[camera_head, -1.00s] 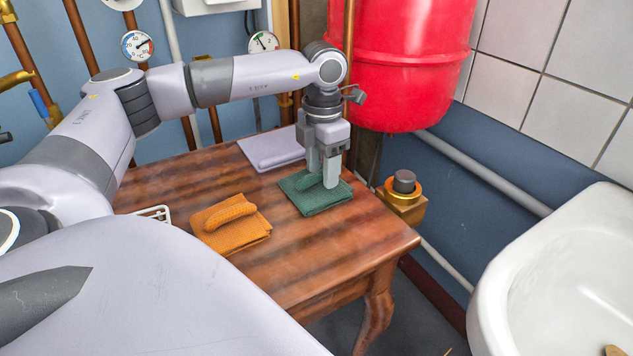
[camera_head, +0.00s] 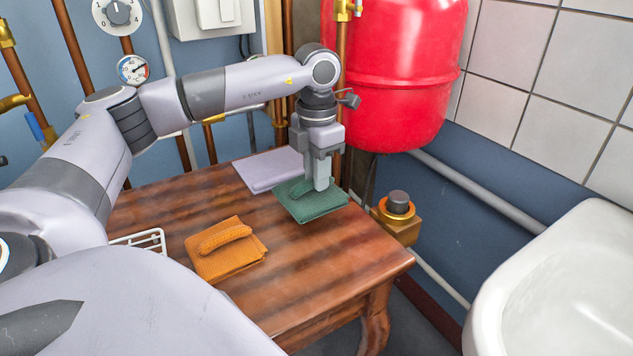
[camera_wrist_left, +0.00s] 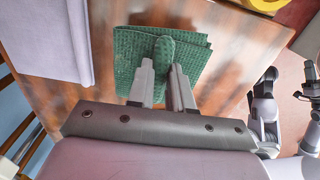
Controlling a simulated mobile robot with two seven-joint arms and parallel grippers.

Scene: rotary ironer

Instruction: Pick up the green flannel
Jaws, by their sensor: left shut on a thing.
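The green flannel (camera_head: 318,205) is a folded cloth with a raised roll on top, at the back right of the wooden table. It also shows in the left wrist view (camera_wrist_left: 135,52). My left gripper (camera_head: 318,184) points down over it and is shut on its raised roll. In the left wrist view the two fingers (camera_wrist_left: 162,84) sit on either side of the roll. The flannel appears to lie on the table still; I cannot tell whether it is lifted.
An orange flannel (camera_head: 226,252) lies at the table's front left and a lilac one (camera_head: 268,170) behind the green. A white rack (camera_head: 150,240) is at the left edge. A red tank (camera_head: 390,75) hangs behind; a basin (camera_head: 560,280) stands right. The table (camera_head: 310,275) is clear in front.

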